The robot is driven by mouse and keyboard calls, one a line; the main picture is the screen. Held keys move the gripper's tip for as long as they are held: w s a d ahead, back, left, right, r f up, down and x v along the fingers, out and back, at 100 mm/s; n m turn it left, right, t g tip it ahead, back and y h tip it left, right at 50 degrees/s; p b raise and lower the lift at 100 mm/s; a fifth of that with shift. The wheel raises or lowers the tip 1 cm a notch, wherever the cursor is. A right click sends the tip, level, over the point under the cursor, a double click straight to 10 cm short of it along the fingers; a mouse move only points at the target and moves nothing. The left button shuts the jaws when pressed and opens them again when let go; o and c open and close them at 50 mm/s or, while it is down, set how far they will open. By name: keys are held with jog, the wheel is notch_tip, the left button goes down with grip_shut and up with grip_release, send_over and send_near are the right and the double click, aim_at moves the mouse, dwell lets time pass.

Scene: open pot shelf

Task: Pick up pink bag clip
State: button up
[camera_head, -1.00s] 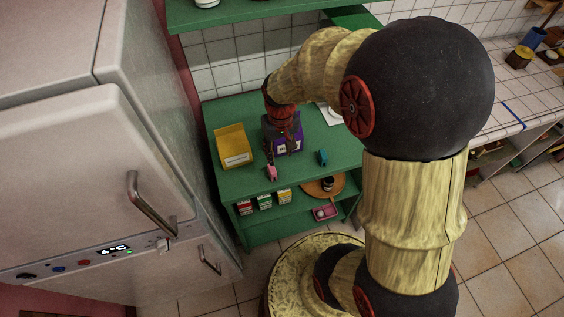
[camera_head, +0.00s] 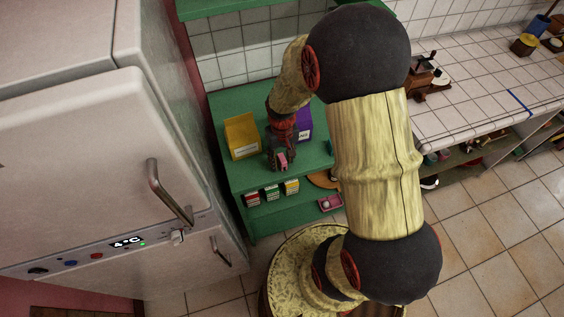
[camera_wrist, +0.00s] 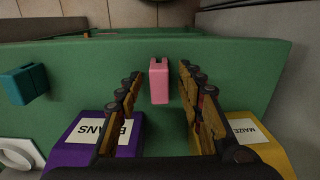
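The pink bag clip (camera_wrist: 159,82) stands on the green shelf top (camera_wrist: 225,60), near its edge. In the head view the pink clip (camera_head: 283,161) shows small at the end of my gripper (camera_head: 279,153). In the wrist view my gripper (camera_wrist: 158,76) is open. Its two fingers point at the clip from either side, with a gap between the clip and each finger. I cannot tell how far the fingertips are above the shelf.
A purple beans bag (camera_wrist: 68,158) stands left and a yellow maize bag (camera_wrist: 268,152) right of my fingers. A teal clip (camera_wrist: 24,84) stands far left. Small boxes (camera_head: 271,193) and a pink item (camera_head: 329,202) sit on the lower shelf. A fridge (camera_head: 90,170) stands left.

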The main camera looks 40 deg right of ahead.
jog(key=shift+c, duration=0.2)
jog(key=c, duration=0.8)
jog(key=shift+r, duration=0.1)
jog(key=shift+c, duration=0.5)
